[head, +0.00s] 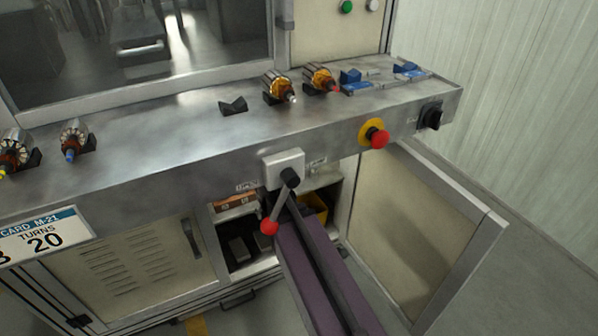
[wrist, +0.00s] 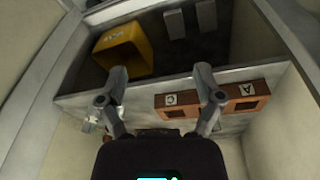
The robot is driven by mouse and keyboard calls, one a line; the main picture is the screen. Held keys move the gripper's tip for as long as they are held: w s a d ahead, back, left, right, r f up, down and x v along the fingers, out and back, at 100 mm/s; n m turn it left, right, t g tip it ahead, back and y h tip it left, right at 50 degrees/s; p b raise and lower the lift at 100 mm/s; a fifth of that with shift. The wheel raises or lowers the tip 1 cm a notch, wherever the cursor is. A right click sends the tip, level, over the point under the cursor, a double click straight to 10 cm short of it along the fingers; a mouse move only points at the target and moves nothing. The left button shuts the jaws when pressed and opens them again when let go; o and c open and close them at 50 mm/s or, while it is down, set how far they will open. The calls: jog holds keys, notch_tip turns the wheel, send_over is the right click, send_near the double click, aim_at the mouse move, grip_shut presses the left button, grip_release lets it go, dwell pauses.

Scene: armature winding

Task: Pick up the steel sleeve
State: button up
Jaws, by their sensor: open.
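I cannot pick out the steel sleeve for certain in either view. My gripper (wrist: 160,72) is open and empty inside the cabinet under the bench, its fingers spread apart. An orange-brown block (wrist: 207,98) with lettered white labels and dark openings lies just beyond the fingers; it also shows in the head view (head: 235,202). Whether a sleeve sits in its openings cannot be told. A small pale metallic thing (wrist: 90,122) shows beside the left finger, too small to name. In the head view my arm hides the gripper.
A yellow bin (wrist: 122,50) and grey blocks (wrist: 175,24) stand deeper in the cabinet. Above, a lever with a red knob (head: 269,227) hangs close to my arm. An open door (head: 420,225) bounds the right. Armatures (head: 279,86) rest on the steel bench (head: 160,130).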

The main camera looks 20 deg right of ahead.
jog(key=w+d+r+m+t+h, duration=0.1)
jog(key=w+d+m+t, duration=0.1)
jog(key=w+d, duration=0.5)
jog(key=d+m, duration=0.1)
jog(key=d, duration=0.2)
jog(key=shift+w+r+m+h, duration=0.3)
jog(key=shift+w+h, duration=0.1)
jog(key=shift+w+d, duration=0.1)
jog(key=w+d, duration=0.2)
jog(key=w, duration=0.1)
jog(key=w+d, duration=0.2)
jog(key=w, duration=0.1)
jog(key=w+d, duration=0.2)
jog(key=w, duration=0.2)
jog(key=shift+d, duration=0.15)
jog(key=shift+f, duration=0.1)
jog(key=shift+b+x, duration=2.2)
jog(key=shift+x, duration=0.2)
jog(key=shift+w, duration=0.1)
grip_shut()
